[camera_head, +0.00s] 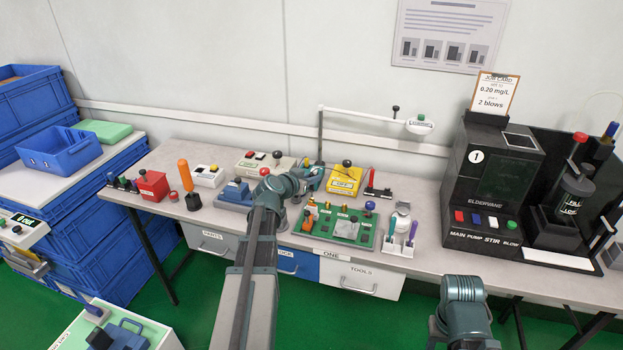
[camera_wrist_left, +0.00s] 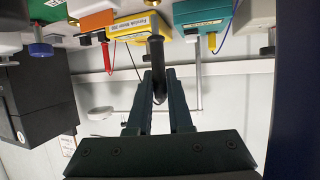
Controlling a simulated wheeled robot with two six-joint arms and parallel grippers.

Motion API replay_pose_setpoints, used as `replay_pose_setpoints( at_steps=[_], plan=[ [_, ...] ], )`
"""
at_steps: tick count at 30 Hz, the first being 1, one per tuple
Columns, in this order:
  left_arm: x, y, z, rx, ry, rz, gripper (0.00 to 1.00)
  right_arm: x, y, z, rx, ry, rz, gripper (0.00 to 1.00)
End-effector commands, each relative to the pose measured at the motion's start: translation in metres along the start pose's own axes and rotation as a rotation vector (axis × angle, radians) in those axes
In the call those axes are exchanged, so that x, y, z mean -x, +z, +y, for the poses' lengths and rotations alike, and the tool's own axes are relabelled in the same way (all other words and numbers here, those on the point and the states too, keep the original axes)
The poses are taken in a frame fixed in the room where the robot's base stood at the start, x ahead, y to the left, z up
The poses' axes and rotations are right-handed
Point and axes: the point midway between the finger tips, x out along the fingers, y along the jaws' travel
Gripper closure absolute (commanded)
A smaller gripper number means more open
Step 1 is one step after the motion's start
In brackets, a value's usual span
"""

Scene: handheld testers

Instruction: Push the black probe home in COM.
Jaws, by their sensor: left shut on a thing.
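My left gripper (camera_wrist_left: 159,85) is shut on a black probe (camera_wrist_left: 157,52), which stands between its fingers in the left wrist view. The probe's far end overlaps the edge of the yellow meter (camera_wrist_left: 140,27); I cannot tell whether it sits in a socket, and no COM mark is readable. In the head view the yellow meter (camera_head: 343,181) is on the bench, just right of my left gripper (camera_head: 309,176); the probe is not clear there. My right gripper (camera_head: 466,288) is in front of the bench, its fingers not clear.
A teal meter (camera_wrist_left: 203,14) is beside the yellow one, and a red probe (camera_wrist_left: 106,58) is on its other side. A green board (camera_head: 340,228) with several parts lies in front. A dark machine (camera_head: 490,180) stands at the right. A lamp arm (camera_head: 365,142) spans behind.

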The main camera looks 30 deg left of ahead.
Motion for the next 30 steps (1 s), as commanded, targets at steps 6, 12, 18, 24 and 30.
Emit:
replay_pose_setpoints(
  at_steps=[6, 12, 18, 24, 30],
  plan=[
    [-0.0021, 0.005, 0.0, 0.0, 0.0, 0.0, 1.0, -0.0054, -0.0003, -0.0005, 0.0, 0.0, 0.0, 0.5],
    [-0.0022, 0.0053, 0.0001, 0.0, 0.0, 0.0, 1.0, -0.0057, -0.0003, -0.0005, 0.0, 0.0, 0.0, 0.5],
    [-0.0017, 0.0043, 0.0001, 0.0, 0.0, 0.0, 1.0, -0.0046, -0.0003, -0.0004, 0.0, 0.0, 0.0, 0.5],
    [-0.0019, 0.0046, 0.0001, 0.0, 0.0, 0.0, 1.0, -0.0049, -0.0003, -0.0005, 0.0, 0.0, 0.0, 0.5],
    [-0.0019, 0.0045, 0.0, 0.0, 0.0, 0.0, 1.0, -0.0049, -0.0003, -0.0005, 0.0, 0.0, 0.0, 0.5]
  ],
)
